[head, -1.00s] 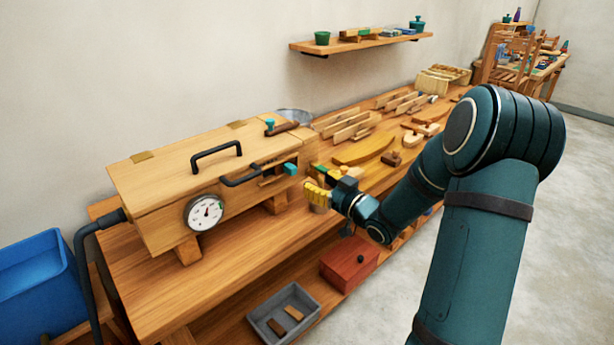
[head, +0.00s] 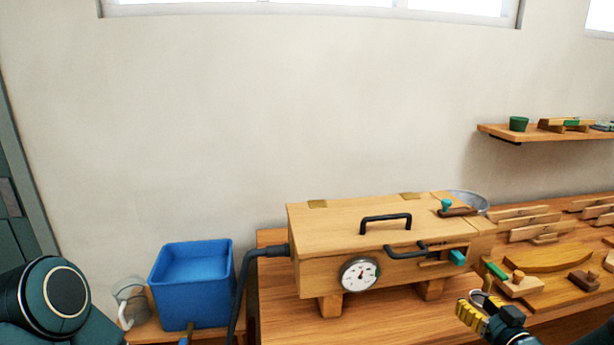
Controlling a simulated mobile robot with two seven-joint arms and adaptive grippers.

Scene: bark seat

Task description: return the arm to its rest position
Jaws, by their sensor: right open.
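My right gripper (head: 478,308), with yellow finger pads, shows at the lower right of the head view. It is open, with nothing seen between its fingers. It is in front of the bench, below and right of the wooden box's teal-ended latch (head: 457,258), and looks apart from it. The rest of the right arm is mostly cut off by the bottom edge. My left arm (head: 62,292) shows as a dark teal joint at the lower left; its gripper is not seen.
A long wooden box (head: 345,229) with a dial (head: 360,274) and black handles stands on the bench (head: 283,324). A dark hose runs from its left end. A blue bin (head: 190,290) is at left. Wooden pieces (head: 548,260) lie at right. A shelf (head: 500,132) is on the wall.

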